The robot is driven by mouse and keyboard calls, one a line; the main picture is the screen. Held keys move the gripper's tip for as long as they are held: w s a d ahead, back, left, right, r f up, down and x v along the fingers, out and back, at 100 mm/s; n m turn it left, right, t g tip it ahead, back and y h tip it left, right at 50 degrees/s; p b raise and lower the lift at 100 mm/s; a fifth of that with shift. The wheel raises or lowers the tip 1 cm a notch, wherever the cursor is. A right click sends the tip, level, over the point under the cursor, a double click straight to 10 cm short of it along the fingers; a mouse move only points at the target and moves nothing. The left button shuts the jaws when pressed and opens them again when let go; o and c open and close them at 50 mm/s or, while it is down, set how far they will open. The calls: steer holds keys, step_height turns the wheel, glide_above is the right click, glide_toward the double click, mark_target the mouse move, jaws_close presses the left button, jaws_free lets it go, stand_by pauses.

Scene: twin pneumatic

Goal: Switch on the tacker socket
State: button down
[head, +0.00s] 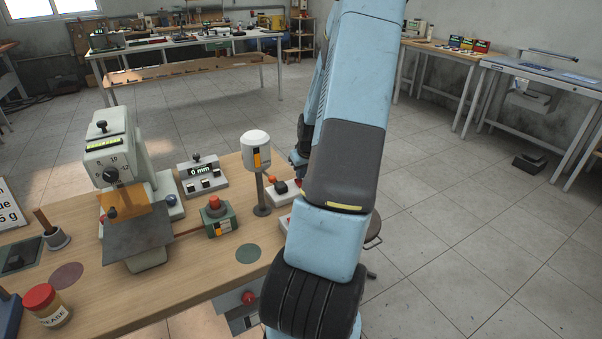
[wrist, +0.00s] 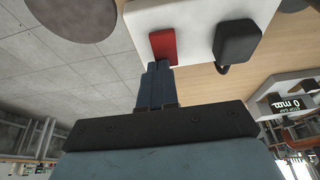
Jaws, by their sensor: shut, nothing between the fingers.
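A white socket block (wrist: 195,22) fills the top middle of the wrist view, with a red rocker switch (wrist: 162,47) and a black plug (wrist: 238,42) beside it. My gripper (wrist: 158,68) is shut and empty. Its fingertips are right at the lower edge of the red switch; I cannot tell whether they touch it. In the head view my arm hides the gripper. A white block with red and black parts (head: 285,194) shows left of my arm; I cannot tell if it is the same socket. The tacker (head: 112,160) stands on the table.
The wooden table (head: 190,270) also holds a 0 mm display box (head: 203,178), a green box with a red button (head: 218,216), a white-topped post (head: 257,165) and a grease jar (head: 47,305). A stool (head: 373,225) is beside the table.

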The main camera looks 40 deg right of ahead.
steer(key=shift+w+f, duration=0.1)
steer(key=shift+f, duration=0.05)
stand_by(0.3)
steer(key=shift+s, duration=0.2)
steer(key=shift+s+a, duration=0.15)
steer(key=shift+s, duration=0.5)
steer(key=shift+r, duration=0.2)
steer(key=shift+a+r, duration=0.1)
steer(key=shift+r, duration=0.15)
steer(key=v, duration=1.3)
steer(key=shift+s, duration=0.2)
steer(key=shift+r, duration=0.1)
